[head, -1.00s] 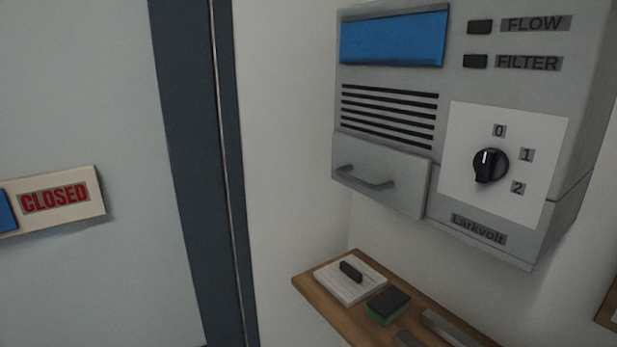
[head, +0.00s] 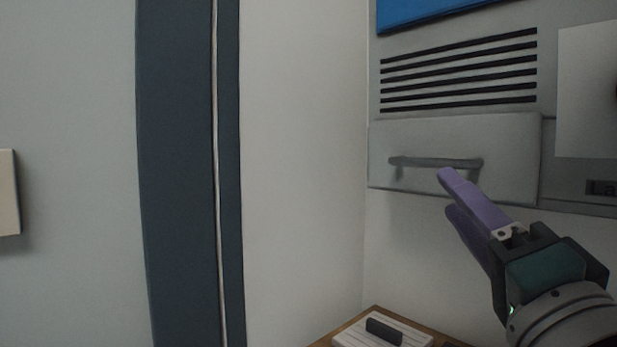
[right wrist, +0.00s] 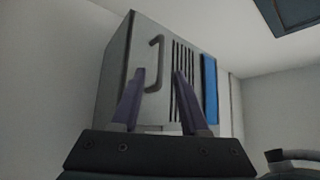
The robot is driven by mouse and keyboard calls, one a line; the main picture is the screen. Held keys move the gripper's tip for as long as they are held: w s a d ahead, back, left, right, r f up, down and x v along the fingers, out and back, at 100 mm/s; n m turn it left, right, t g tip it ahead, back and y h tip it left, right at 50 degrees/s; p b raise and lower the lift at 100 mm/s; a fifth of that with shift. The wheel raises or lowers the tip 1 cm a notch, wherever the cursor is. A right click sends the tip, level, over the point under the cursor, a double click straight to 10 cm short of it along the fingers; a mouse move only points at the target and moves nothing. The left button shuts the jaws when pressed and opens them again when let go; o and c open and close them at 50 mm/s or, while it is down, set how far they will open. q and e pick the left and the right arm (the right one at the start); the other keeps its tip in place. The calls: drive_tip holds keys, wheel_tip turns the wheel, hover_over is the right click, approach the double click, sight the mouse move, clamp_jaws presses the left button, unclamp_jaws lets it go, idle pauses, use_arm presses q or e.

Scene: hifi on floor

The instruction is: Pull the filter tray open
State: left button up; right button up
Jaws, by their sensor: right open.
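The filter tray (head: 510,145) is a grey drawer front low on the wall unit, under the black vent slots. My right gripper (head: 448,192) has purple fingers and is open and empty, just below and in front of the handle's right half. In the right wrist view the handle (right wrist: 155,64) shows beyond and between the open fingers (right wrist: 159,74), apart from them as far as I can tell. My left gripper is not in view.
A wooden shelf (head: 372,317) below the unit bears a white pad (head: 350,335) with a dark object (head: 384,331) on it. A dark door frame (head: 175,170) stands at left, with bare wall (head: 300,170) between it and the unit.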

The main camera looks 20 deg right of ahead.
sight(427, 166)
drive_tip(key=p+x, duration=0.2)
drive_tip(key=x, duration=0.6)
drive_tip(key=shift+w+r+p, duration=0.1)
drive_tip(key=shift+r+p, duration=0.15)
drive_tip(key=shift+p, duration=0.15)
drive_tip(key=shift+w+d, duration=0.15)
drive_tip(key=shift+w, duration=0.15)
clamp_jaws()
idle(0.6)
